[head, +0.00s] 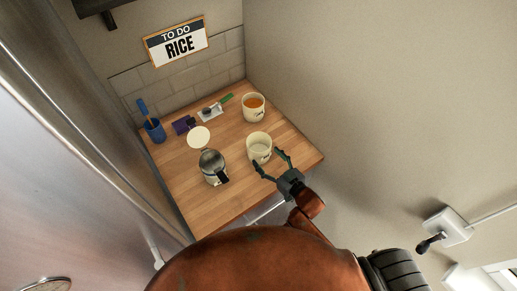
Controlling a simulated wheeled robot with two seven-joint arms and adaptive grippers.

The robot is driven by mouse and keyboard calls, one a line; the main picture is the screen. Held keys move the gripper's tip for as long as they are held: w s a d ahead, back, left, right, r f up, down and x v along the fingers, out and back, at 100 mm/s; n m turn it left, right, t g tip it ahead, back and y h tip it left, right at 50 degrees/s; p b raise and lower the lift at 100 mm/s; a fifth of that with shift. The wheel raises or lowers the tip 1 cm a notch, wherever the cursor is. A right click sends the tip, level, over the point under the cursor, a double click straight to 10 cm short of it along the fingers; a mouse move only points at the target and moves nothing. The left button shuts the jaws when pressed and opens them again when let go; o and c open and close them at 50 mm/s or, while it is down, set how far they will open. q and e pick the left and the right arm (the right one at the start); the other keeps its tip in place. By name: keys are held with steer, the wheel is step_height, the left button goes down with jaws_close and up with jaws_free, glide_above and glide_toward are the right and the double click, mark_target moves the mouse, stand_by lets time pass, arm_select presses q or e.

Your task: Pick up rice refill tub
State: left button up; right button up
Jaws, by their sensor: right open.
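A cream tub with pale, whitish contents (259,153) stands upright near the right front part of the wooden counter; I take it for the rice refill tub, though its label is too small to read. My right gripper (269,160) is open at the tub's near side, with one finger to the lower left and one to the right of it. I cannot tell whether the fingers touch the tub. A second cream tub with orange contents (253,103) stands farther back. My left gripper is not in view.
A steel jug (211,162) with a dark handle stands left of the tub. A wall bounds the right. A sign (178,44) reads "TO DO RICE".

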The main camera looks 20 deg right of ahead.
mark_target(259, 149)
steer(key=o, duration=0.3)
steer(key=x, duration=0.3)
steer(key=shift+s+a, duration=0.1)
steer(key=o, duration=0.3)
steer(key=shift+w+a+f, duration=0.15)
steer(key=shift+w, duration=0.2)
steer(key=shift+c, duration=0.5)
steer(key=c, duration=1.3)
